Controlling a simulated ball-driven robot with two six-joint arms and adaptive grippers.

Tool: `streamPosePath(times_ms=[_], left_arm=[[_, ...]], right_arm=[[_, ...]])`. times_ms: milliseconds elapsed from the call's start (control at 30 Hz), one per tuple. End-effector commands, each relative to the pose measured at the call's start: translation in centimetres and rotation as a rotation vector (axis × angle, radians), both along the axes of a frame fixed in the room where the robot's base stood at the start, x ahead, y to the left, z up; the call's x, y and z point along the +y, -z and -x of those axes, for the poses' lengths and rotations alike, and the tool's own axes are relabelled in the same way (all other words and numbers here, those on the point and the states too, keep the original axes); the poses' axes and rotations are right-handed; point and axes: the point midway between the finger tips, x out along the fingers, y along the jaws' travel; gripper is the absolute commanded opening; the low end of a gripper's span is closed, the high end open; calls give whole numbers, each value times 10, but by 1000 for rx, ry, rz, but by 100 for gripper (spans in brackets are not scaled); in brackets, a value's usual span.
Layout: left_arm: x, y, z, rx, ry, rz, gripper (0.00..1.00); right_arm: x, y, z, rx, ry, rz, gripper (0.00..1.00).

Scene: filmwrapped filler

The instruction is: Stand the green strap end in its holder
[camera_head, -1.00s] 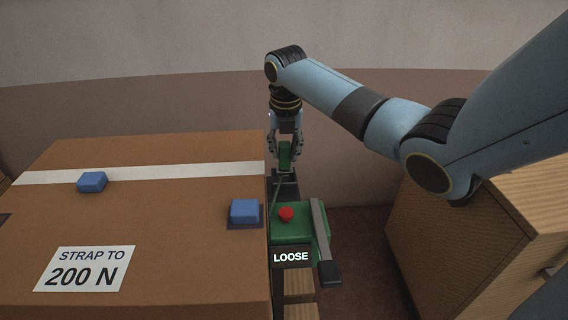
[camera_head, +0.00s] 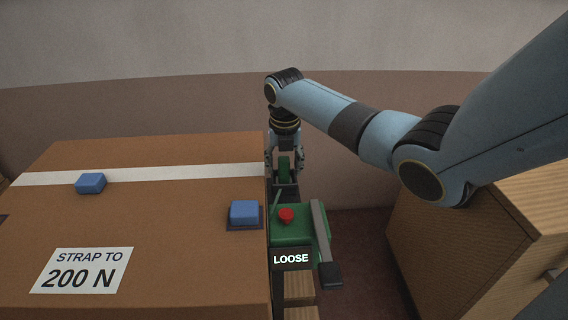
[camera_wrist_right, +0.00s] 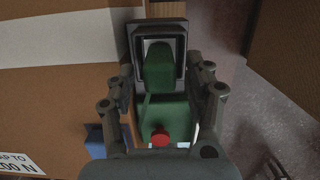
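The green strap end (camera_head: 284,168) is upright between the fingers of my right gripper (camera_head: 285,171), at the dark holder (camera_head: 286,189) beside the carton's right edge. In the right wrist view, the strap end (camera_wrist_right: 158,68) shows inside the holder's square dark frame (camera_wrist_right: 134,42). The right gripper's fingers (camera_wrist_right: 162,82) stand apart on both sides of it, with gaps visible. The strap end's lower part is hidden, so its seating depth is unclear. My left gripper is not in view.
The green tensioner (camera_head: 292,236) with a red button (camera_head: 286,215), a lever (camera_head: 320,235) and a "LOOSE" display (camera_head: 291,258) sits close in front. The carton (camera_head: 170,230) carries blue blocks (camera_head: 244,212) and a white strap (camera_head: 150,175). A wooden box (camera_head: 460,230) stands right.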

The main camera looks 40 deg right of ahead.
Motion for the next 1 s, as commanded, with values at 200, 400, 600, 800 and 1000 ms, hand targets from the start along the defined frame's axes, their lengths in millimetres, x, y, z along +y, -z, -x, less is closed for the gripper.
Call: streamPosePath(times_ms=[200, 400, 600, 800, 1000], left_arm=[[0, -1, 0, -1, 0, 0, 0], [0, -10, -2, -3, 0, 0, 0], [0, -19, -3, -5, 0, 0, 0], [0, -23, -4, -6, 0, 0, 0], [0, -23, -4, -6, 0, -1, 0]], right_arm=[[0, -3, 0, -1, 0, 1, 52], [2, -34, 3, -4, -2, 2, 52], [7, -80, 8, -5, -1, 2, 52], [10, -112, 12, -3, 0, 1, 52], [11, -122, 13, -1, 0, 1, 52]])
